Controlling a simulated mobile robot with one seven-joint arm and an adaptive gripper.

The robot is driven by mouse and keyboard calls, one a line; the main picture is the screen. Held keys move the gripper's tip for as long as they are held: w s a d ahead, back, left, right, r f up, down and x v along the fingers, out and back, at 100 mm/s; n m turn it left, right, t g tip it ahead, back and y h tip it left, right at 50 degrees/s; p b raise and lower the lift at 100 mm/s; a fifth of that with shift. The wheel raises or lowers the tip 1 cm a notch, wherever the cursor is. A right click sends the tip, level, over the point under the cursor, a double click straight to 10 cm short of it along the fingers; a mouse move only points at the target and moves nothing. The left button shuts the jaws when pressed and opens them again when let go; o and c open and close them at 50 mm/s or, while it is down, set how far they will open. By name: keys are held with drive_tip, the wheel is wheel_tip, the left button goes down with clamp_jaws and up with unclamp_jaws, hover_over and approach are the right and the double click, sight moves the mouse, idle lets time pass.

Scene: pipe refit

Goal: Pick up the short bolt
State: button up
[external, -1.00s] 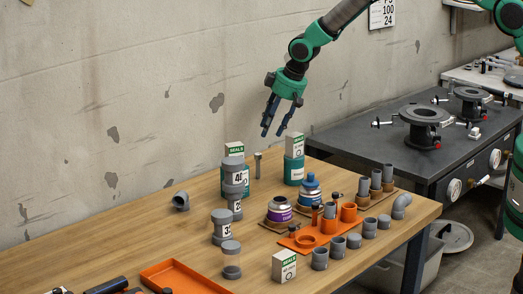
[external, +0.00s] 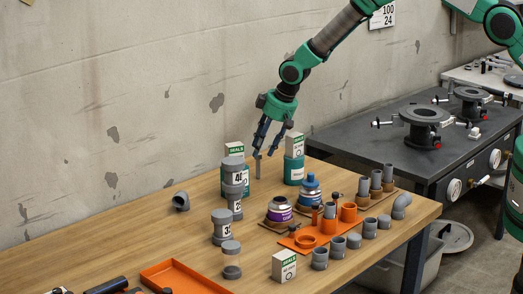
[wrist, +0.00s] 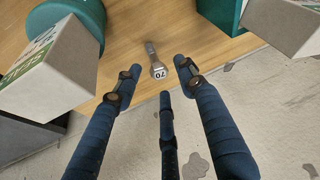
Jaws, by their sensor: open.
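The short bolt (wrist: 158,70) stands upright on the wooden table, its grey head marked 70 towards the wrist camera. In the external view the bolt (external: 258,168) stands between two teal containers near the back edge. My gripper (external: 264,152) is open and points down just above the bolt, its fingertips near the bolt's head. In the wrist view the blue fingers of my gripper (wrist: 155,78) spread around the head, two at the sides and one below. I cannot tell whether any finger touches it.
Teal containers topped with white SEALS boxes stand on both sides, left (external: 234,150) and right (external: 294,146). Grey pipe fittings (external: 235,175) stand in front on the left. Cans (external: 311,190) and an orange tray (external: 290,246) are further right. The wall is close behind.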

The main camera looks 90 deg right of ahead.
sight(257, 159)
drive_tip(key=shift+f, duration=0.15)
drive_tip(key=shift+x, duration=2.5)
drive_tip(key=shift+s+d, duration=0.1)
clamp_jaws()
